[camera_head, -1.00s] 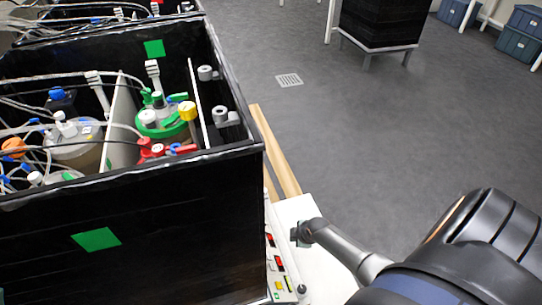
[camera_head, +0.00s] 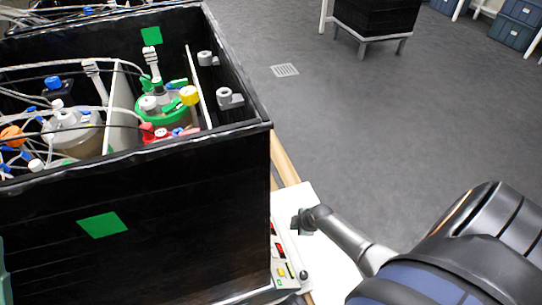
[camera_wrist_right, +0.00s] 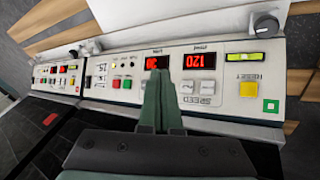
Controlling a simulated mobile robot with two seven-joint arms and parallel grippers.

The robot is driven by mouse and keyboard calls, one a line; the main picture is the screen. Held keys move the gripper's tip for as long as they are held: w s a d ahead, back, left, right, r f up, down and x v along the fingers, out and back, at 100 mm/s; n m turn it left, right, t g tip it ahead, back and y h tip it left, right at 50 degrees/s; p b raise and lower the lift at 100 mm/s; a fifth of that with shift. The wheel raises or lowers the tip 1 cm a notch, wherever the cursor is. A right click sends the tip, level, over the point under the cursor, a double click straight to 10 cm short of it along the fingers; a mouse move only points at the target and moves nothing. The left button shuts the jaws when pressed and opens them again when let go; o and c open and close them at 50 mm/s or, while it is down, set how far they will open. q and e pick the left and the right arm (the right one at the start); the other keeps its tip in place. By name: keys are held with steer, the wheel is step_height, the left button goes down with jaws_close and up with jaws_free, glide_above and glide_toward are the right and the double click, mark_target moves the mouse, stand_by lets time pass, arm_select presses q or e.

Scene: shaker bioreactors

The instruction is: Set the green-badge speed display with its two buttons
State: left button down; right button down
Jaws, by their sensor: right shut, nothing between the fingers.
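The control panel (camera_wrist_right: 228,68) fills the middle of the right wrist view, its lettering upside down. The green badge (camera_wrist_right: 270,106) is at its right end. The red speed display (camera_wrist_right: 196,61), reading about 120, sits above the SPEED label. Its two buttons, one grey (camera_wrist_right: 186,87) and one paler (camera_wrist_right: 205,87), lie between display and label. My right gripper (camera_wrist_right: 158,82) is shut and empty, its tips left of these buttons and partly hiding a second red display (camera_wrist_right: 155,62). In the head view, my right gripper (camera_head: 303,222) is over the panel side (camera_head: 285,265). My left gripper is not recognisable.
Another panel (camera_wrist_right: 55,78) stands at the left. The large black box (camera_head: 140,235) with vessels stands beside the panel. Floor beyond is open.

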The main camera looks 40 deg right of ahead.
mark_target(272, 241)
steer(key=a+f+b, duration=0.1)
steer(key=w+a+f, duration=0.1)
steer(key=a+f, duration=0.1)
steer(key=a+f+b, duration=0.1)
steer(key=shift+w+a+f+b, duration=0.3)
steer(key=shift+a, duration=0.1)
steer(key=shift+w+a+f, duration=0.15)
steer(key=shift+a+f, duration=0.2)
steer(key=shift+a, duration=0.1)
steer(key=shift+a+f, duration=0.1)
stand_by(1.5)
steer(key=shift+a+f, duration=0.2)
steer(key=shift+w+a+f, duration=0.15)
steer(key=shift+a+f, duration=0.15)
stand_by(0.9)
steer(key=shift+s+d+r+p, duration=0.2)
steer(key=shift+d+r+p, duration=0.25)
steer(key=shift+d+r, duration=0.15)
